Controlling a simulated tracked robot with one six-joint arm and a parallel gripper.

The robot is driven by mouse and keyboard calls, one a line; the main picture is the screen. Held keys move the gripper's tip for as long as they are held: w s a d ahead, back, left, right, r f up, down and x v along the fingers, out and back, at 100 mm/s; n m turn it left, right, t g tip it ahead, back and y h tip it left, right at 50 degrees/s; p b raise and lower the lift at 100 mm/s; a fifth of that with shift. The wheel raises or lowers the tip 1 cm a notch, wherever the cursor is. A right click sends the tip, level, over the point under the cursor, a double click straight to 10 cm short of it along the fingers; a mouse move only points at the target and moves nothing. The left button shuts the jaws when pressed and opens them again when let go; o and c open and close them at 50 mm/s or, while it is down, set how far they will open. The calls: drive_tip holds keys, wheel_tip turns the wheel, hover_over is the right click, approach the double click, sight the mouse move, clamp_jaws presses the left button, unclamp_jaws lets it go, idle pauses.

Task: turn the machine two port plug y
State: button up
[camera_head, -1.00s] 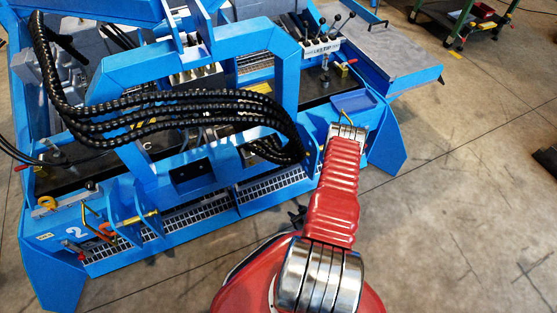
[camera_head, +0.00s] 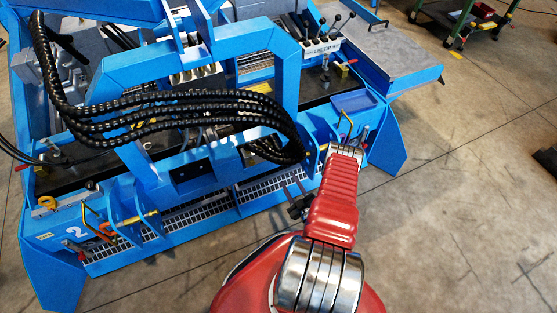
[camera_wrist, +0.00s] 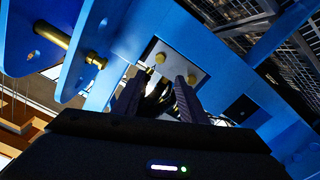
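The machine marked 2 is a blue steel frame (camera_head: 230,200), filling the left and middle of the head view. In the wrist view a pale plate (camera_wrist: 175,68) sits in the blue frame and carries small brass-coloured fittings (camera_wrist: 160,58). I cannot tell which, if any, is port plug y. My gripper (camera_wrist: 160,76) has its two dark fingers apart, pointing toward the plate. Dark curved shapes lie between and behind the fingers; I cannot tell what they are. In the head view my gripper (camera_head: 292,188) shows beside my red arm, close to the machine's front. Contact cannot be seen.
Thick black hoses (camera_head: 190,110) loop across the machine close to my arm. A brass-coloured pin (camera_wrist: 68,45) passes through blue lugs at the left of the wrist view. A lever block (camera_head: 322,45) stands at the machine's back.

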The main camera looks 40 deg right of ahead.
sight(275, 156)
drive_tip(key=x, duration=1.4)
drive_tip(key=shift+s, duration=0.1)
drive_tip(key=shift+c, duration=0.5)
